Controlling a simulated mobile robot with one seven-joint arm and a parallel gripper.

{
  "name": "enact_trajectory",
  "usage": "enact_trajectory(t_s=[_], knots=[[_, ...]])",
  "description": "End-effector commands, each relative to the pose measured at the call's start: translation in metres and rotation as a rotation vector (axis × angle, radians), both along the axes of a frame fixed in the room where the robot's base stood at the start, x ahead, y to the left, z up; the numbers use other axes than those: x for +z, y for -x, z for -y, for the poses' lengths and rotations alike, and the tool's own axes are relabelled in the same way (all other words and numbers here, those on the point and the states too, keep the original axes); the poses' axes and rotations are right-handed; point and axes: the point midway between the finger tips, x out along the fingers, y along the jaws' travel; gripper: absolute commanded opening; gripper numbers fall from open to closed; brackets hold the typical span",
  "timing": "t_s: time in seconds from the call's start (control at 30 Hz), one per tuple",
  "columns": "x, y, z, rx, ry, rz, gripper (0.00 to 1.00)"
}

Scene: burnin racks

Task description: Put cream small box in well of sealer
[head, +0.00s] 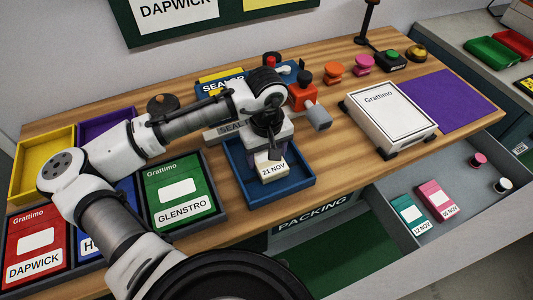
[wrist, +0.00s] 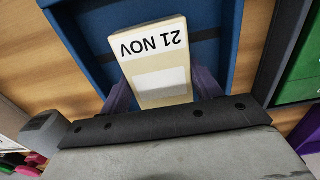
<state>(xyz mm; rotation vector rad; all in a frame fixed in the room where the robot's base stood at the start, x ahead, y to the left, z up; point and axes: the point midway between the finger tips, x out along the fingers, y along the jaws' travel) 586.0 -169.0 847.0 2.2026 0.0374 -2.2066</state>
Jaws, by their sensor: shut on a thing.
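The cream small box (head: 271,168), with a white label reading 21 NOV, is in my gripper (head: 268,152). In the head view it shows over the blue tray (head: 302,188); I cannot tell whether it touches the tray floor. In the wrist view the cream box (wrist: 158,70) sits between the two purple fingers of my gripper (wrist: 163,92), with blue tray floor and wall (wrist: 229,40) behind it. A grey bar lettered SEALER (head: 226,131) is just behind the tray, and a SEALER sign (head: 220,84) stands farther back. My arm hides much of the sealer, and its well cannot be made out.
Green (head: 180,190) and red (head: 38,245) Grattimo boxes lie left of the tray. An orange-and-grey device (head: 306,98) stands close behind right. A white Grattimo box (head: 390,115) is farther right. An open drawer (head: 395,180) holds teal and pink small boxes.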

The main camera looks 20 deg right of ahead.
Motion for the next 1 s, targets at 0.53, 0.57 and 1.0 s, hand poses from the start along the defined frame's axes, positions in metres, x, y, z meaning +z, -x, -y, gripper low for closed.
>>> enact_trajectory(t_s=[0.53, 0.57, 1.0], knots=[[-0.0077, -0.0003, 0.0, 0.0, 0.001, 0.001, 0.75], [-0.0077, -0.0003, -0.0001, 0.0, 0.001, 0.001, 0.79], [-0.0004, -0.0005, 0.0002, 0.0, 0.001, 0.002, 0.85]])
